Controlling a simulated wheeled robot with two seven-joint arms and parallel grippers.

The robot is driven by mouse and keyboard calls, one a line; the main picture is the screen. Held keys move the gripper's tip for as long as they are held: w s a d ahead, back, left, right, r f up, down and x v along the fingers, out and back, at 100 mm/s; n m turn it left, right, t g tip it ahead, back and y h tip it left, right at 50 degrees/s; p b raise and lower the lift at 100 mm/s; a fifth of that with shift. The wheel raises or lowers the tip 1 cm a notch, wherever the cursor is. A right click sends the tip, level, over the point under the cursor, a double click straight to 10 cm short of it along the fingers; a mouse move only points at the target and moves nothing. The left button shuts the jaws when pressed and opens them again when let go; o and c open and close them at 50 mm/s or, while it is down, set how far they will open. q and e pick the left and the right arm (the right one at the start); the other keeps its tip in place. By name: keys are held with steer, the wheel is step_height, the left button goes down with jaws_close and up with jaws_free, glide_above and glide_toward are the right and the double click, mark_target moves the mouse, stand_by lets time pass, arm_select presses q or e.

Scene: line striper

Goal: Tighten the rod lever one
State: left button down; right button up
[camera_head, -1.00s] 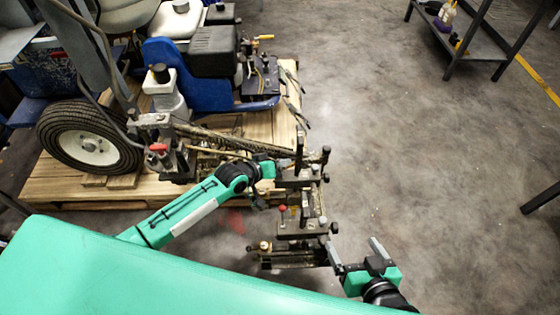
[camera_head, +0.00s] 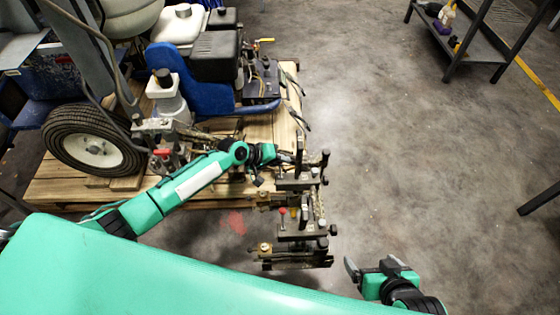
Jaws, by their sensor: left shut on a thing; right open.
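The line striper's dark rod assembly (camera_head: 300,232) stands at its right end, with clamps, black knobs and a small red-tipped lever (camera_head: 282,213). My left gripper (camera_head: 297,160) reaches to the upper part of this assembly, next to the black upright posts. It is shut on a small dark part there, which I take to be rod lever one; the jaws and clutter hide most of it. My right gripper (camera_head: 358,268) is open and empty, low and to the right of the assembly, apart from it.
The striper's engine (camera_head: 215,55), blue body and wheel (camera_head: 92,142) rest on a wooden pallet (camera_head: 70,190) at left. A metal shelf (camera_head: 468,40) with bottles stands at upper right. The concrete floor (camera_head: 420,150) between is clear.

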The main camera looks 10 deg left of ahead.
arm_select(q)
steer(key=shift+f, duration=0.2)
stand_by(0.4)
steer(key=c, duration=1.3)
jaws_free()
steer(key=shift+r, duration=0.1)
steer(key=shift+a+r, duration=0.15)
steer(key=p+v, duration=0.2)
steer(key=v, duration=1.1)
steer(key=shift+r+p, duration=0.15)
steer(key=shift+p, duration=0.2)
arm_select(e)
steer(key=s+d+r+g+h, duration=0.1)
steer(key=s+d+g+h, duration=0.1)
steer(key=s+d+g, duration=0.1)
steer(key=shift+s+d+r+m+g, duration=0.4)
steer(key=shift+s+d, duration=0.1)
steer(key=shift+d, duration=0.75)
arm_select(q)
steer(key=shift+w+a, duration=0.1)
arm_select(e)
steer(key=shift+f, duration=0.1)
